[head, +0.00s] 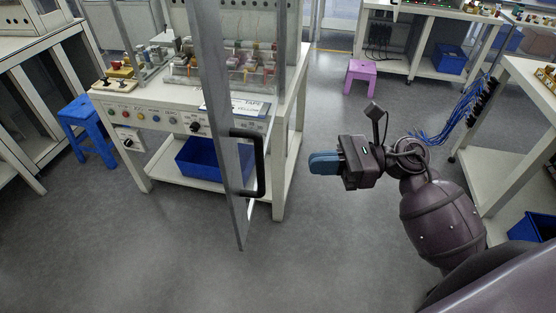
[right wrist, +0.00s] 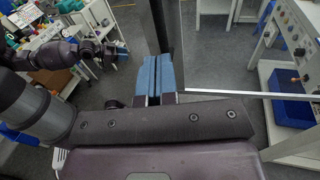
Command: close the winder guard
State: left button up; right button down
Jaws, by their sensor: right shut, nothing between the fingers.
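The winder guard (head: 222,130) is a tall clear panel with a grey metal frame. It stands swung out from the front of the white winder bench, open towards me. Its black handle (head: 261,163) is on the side facing right. My right gripper (head: 322,163) has blue fingers, shut and empty, to the right of the handle and apart from it in the head view. In the right wrist view the shut fingers (right wrist: 158,78) point towards the guard's frame (right wrist: 235,94). A dark arm, apparently my left, shows at left there; its finger state is unclear.
The white winder bench (head: 292,125) holds a blue bin (head: 202,160) on its lower shelf. A blue stool (head: 85,125) stands left and a purple stool (head: 361,72) stands behind. A white table (head: 522,140) is at right. The floor before the guard is clear.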

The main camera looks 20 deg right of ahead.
jog(key=p+x, duration=0.1)
jog(key=x, duration=0.7)
jog(key=shift+p, duration=0.35)
jog(key=shift+w, duration=0.1)
